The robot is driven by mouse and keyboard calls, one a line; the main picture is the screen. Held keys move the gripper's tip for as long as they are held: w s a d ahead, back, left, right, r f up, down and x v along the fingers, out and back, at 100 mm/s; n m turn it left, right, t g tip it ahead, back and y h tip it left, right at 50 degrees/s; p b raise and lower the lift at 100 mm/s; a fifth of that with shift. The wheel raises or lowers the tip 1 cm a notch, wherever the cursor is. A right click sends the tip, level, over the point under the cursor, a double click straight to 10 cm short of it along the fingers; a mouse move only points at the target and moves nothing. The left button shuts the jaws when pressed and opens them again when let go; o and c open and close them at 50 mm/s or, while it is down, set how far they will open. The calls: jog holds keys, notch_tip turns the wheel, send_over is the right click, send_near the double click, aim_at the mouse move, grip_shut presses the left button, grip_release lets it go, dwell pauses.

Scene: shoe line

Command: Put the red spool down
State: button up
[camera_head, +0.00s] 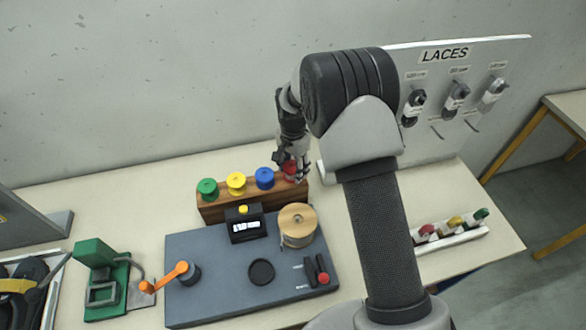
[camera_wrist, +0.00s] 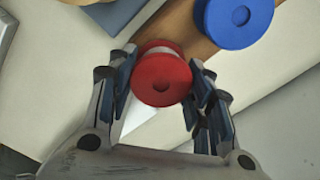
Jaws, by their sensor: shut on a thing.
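My gripper (camera_wrist: 161,92) is shut on the red spool (camera_wrist: 161,80), with a finger on each side of it in the wrist view. In the head view the red spool (camera_head: 290,168) is mostly hidden by my gripper (camera_head: 289,160), at the right end of a wooden block (camera_head: 214,212). The wrist view shows the spool over or at the end of that block (camera_wrist: 190,38). I cannot tell whether it touches the wood. A blue spool (camera_head: 265,178), a yellow spool (camera_head: 236,183) and a green spool (camera_head: 207,189) stand in a row on the block.
A grey machine plate (camera_head: 215,290) with a small display (camera_head: 245,226), a cord reel (camera_head: 297,224) and an orange crank (camera_head: 172,275) lies in front of the block. A LACES board (camera_head: 445,130) stands at the right. A white rack (camera_head: 452,242) holds small coloured pieces.

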jog(key=shift+f, duration=0.3)
jog(key=shift+f, duration=0.2)
jog(key=o, duration=1.1)
jog(key=shift+o, duration=0.2)
jog(key=shift+r, duration=0.15)
